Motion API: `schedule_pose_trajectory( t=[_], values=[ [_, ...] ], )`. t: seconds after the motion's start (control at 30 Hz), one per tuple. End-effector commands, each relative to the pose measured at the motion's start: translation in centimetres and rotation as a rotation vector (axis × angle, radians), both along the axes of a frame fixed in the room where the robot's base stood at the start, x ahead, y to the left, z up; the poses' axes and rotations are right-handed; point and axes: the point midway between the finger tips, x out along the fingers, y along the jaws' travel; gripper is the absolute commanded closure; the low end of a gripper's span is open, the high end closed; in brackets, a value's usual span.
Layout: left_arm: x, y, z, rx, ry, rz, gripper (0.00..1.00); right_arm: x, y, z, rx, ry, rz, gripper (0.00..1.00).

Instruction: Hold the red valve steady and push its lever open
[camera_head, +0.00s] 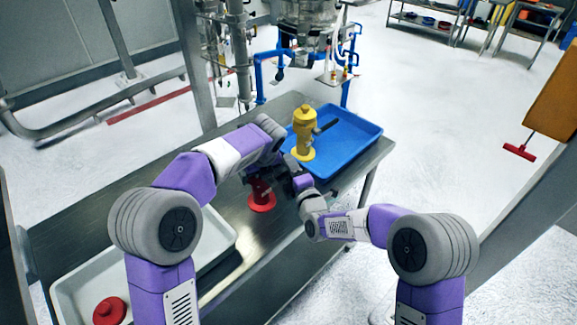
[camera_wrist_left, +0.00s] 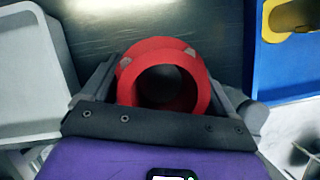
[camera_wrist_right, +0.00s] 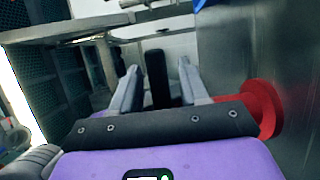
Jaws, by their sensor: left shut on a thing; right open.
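The red valve (camera_head: 262,200) stands upright on the metal table, its round red flange at the bottom. My left gripper (camera_head: 262,172) is shut on it; in the left wrist view the open red ring of the valve (camera_wrist_left: 160,52) sits between the two fingers. My right gripper (camera_head: 283,176) is close beside the valve, on its right, with its fingers apart. In the right wrist view a dark upright bar (camera_wrist_right: 157,78), seemingly the valve's lever, shows between the fingers; contact cannot be told. The red flange (camera_wrist_right: 262,108) shows to its right. My arms hide most of the valve in the head view.
A blue tray (camera_head: 362,150) with a yellow valve (camera_head: 304,133) lies behind and to the right. A white tray (camera_head: 222,232) holding a red round part (camera_head: 109,311) is at the near left. The table (camera_head: 262,292) is bare toward its front edge.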

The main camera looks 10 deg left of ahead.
Motion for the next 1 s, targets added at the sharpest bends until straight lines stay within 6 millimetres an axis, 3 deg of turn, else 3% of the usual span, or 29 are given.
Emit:
schedule_pose_trajectory(
  t=[0.43, 0.73, 1.0],
  values=[
    [0.03, -0.02, 0.05, 0.0, -0.001, 0.0, 0.77, 0.79, 0.49, -0.01, 0.0, 0.001, 0.0, 0.55],
    [0.03, -0.01, 0.04, 0.0, -0.001, 0.0, 0.77, 0.78, 0.48, 0.0, 0.001, 0.001, 0.0, 1.0],
    [0.03, 0.0, 0.04, 0.0, -0.001, 0.0, 0.77, 0.76, 0.5, 0.04, -0.002, -0.003, 0.0, 1.0]
  ],
)
